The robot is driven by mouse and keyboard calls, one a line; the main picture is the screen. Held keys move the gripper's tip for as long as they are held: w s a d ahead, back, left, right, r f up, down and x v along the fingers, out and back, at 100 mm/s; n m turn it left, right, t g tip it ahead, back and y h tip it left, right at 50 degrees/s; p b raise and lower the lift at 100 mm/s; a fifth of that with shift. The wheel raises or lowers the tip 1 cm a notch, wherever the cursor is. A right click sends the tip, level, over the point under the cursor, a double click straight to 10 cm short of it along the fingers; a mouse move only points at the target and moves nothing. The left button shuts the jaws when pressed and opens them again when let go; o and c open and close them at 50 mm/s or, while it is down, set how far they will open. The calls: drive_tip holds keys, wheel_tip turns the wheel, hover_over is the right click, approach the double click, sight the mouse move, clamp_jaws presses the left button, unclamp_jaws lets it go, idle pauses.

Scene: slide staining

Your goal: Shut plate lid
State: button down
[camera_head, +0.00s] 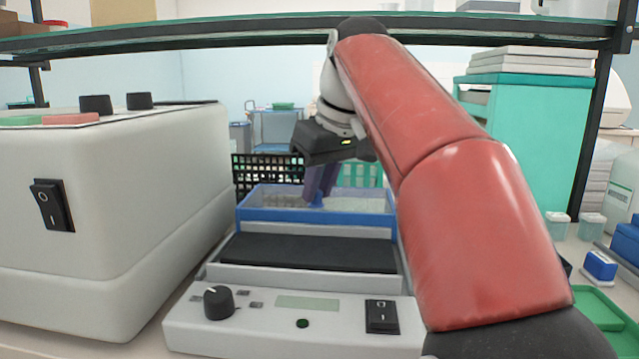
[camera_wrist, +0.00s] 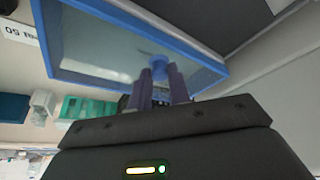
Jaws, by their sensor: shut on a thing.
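The plate lid is a clear panel with a blue frame (camera_head: 250,215). In the head view it stands tilted up at the back of the hot plate device, behind the bare black plate (camera_head: 310,252). In the wrist view the blue frame (camera_wrist: 47,45) and clear panel fill the upper part. My gripper (camera_head: 318,200) reaches down to the lid from behind and above. Its fingers (camera_wrist: 160,74) are shut on the lid's blue knob (camera_wrist: 157,60). The fingers partly hide the knob.
A large white machine (camera_head: 110,220) stands close on the left. The device's front panel has a black dial (camera_head: 218,303) and a switch (camera_head: 382,316). A black basket (camera_head: 255,172) is behind the lid. A glass shelf (camera_head: 220,30) runs overhead. Green trays (camera_head: 598,308) lie at right.

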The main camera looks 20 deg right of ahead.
drive_tip(key=s+a, duration=0.1)
drive_tip(key=s, duration=0.3)
drive_tip(key=s+a+b, duration=0.1)
drive_tip(key=s+a, duration=0.1)
drive_tip(key=s, duration=0.2)
drive_tip(key=s+a+b, duration=0.1)
drive_tip(key=s+a, duration=0.1)
drive_tip(key=s, duration=0.2)
drive_tip(key=shift+s, duration=0.1)
drive_tip(key=c, duration=1.3)
unclamp_jaws()
drive_tip(key=p+v, duration=0.2)
drive_tip(key=v, duration=0.5)
drive_tip(key=shift+s+r, duration=0.25)
drive_tip(key=shift+r, duration=0.1)
